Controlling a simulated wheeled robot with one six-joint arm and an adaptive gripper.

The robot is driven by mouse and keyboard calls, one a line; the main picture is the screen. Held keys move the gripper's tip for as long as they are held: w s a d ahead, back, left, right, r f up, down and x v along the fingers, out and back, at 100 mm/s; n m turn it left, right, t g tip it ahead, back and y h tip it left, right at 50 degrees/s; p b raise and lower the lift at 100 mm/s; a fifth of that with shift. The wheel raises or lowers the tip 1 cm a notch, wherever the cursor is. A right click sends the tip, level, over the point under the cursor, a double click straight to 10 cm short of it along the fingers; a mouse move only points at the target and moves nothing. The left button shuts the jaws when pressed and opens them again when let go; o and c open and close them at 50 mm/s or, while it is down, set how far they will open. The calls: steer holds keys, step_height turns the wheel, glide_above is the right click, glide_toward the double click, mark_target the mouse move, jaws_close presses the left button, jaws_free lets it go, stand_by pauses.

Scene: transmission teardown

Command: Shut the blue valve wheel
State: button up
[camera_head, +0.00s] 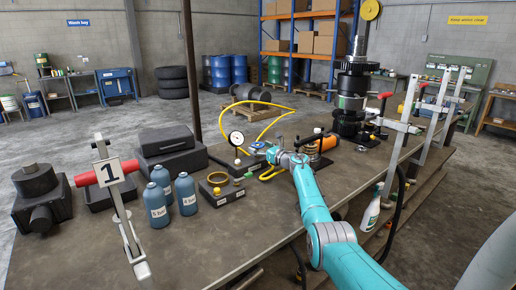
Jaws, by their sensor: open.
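A small blue part that looks like the blue valve wheel (258,146) sits on the workbench (255,232), just right of a round white pressure gauge (236,138). My teal arm reaches in from the lower right. My gripper (272,155) is at the arm's far end, close to the blue part on its right side. The jaws are open. The gripper is too small in the view to tell whether it touches the wheel. The wheel's turn position cannot be made out.
A yellow hose (277,120) loops behind the gripper. An orange device (322,142) and a tall black transmission assembly (352,90) stand to the right. Blue bottles (156,202), a black case (166,140) and a clamp marked 1 (109,171) stand left. The front bench top is clear.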

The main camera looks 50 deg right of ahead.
steer(key=shift+w, duration=0.55)
